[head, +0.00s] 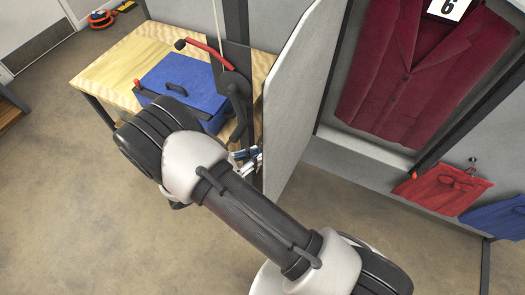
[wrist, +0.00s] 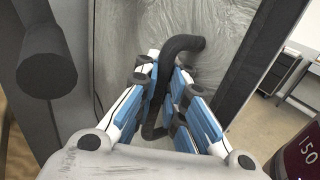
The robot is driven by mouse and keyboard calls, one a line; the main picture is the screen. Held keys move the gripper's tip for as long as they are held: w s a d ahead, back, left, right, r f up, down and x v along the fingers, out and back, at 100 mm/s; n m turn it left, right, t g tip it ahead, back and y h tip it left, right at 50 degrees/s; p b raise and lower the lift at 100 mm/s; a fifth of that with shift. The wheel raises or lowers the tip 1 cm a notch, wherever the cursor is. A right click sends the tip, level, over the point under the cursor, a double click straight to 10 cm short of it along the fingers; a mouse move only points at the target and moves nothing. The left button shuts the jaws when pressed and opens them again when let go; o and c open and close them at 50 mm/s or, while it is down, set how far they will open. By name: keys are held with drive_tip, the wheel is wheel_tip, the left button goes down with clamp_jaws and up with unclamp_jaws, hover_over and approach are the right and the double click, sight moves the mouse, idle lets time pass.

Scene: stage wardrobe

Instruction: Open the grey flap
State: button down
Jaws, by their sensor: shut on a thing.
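The grey flap (head: 300,95) is an upright panel in the head view, seen at a steep angle, standing out from the bay with the dark red jacket. In the wrist view a wrinkled grey panel face (wrist: 235,25) with a dark frame fills the back, and a curved black handle (wrist: 180,47) stands out from it. My gripper (head: 247,155) is beside the flap's lower left edge, partly hidden by my arm in the head view. In the wrist view my gripper (wrist: 167,85), with blue-padded fingers, is shut on the handle. The handle is hidden in the head view.
A wooden table (head: 115,65) with a blue case (head: 185,88) stands left of the flap. A red lever-like bar (head: 207,52) is above it. The dark red jacket (head: 425,70) hangs behind; red cloth (head: 443,188) hangs at right.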

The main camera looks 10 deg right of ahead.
drive_tip(key=shift+s+a+f, duration=0.1)
drive_tip(key=shift+a, duration=0.1)
drive_tip(key=c, duration=1.9)
unclamp_jaws()
drive_tip(key=shift+s+a, duration=0.1)
drive_tip(key=shift+c, duration=0.2)
drive_tip(key=v, duration=1.1)
drive_tip(key=shift+a, duration=0.4)
